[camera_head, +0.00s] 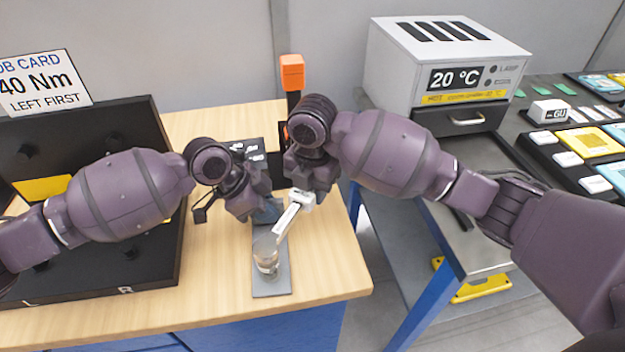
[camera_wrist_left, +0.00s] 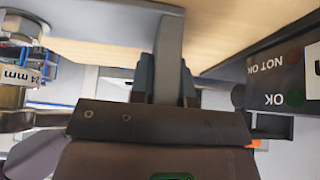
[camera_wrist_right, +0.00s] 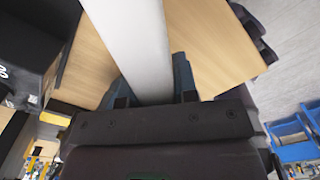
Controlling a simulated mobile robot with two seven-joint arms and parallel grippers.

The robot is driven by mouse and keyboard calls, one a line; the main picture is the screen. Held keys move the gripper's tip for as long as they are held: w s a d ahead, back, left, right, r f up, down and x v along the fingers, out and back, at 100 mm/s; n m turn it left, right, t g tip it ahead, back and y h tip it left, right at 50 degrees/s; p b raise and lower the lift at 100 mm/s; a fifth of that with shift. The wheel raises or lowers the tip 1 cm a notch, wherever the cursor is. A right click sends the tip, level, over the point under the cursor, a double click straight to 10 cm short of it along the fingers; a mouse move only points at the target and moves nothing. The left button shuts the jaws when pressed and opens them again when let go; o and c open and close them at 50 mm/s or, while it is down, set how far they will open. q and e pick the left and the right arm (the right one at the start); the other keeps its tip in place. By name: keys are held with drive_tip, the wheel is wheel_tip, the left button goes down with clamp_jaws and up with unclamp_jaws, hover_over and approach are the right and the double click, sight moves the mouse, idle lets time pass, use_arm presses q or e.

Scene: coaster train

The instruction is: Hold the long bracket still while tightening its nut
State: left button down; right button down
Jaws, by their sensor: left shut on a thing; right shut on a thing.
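The long bracket (camera_head: 271,284) is a flat grey bar lying on the wooden table. A round metal nut or bolt piece (camera_head: 266,262) stands near its front end. My left gripper (camera_head: 262,214) is shut on the bracket's far part; the grey bar (camera_wrist_left: 168,55) passes between its fingers in the left wrist view. My right gripper (camera_head: 302,197) is shut on a pale wrench (camera_head: 287,219), whose handle (camera_wrist_right: 135,45) runs between the fingers in the right wrist view. The wrench's far end reaches the nut; its exact seating is too small to tell.
A dark box marked OK and NOT OK (camera_wrist_left: 285,75) stands close to my left gripper. A grey oven-like unit (camera_head: 440,60) stands beyond the table's right edge.

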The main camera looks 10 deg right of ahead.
drive_tip(key=shift+f, duration=1.75)
idle(2.9)
drive_tip(key=shift+s+d+m, duration=1.15)
drive_tip(key=shift+d+m, duration=0.05)
drive_tip(key=shift+d, duration=0.05)
idle(2.1)
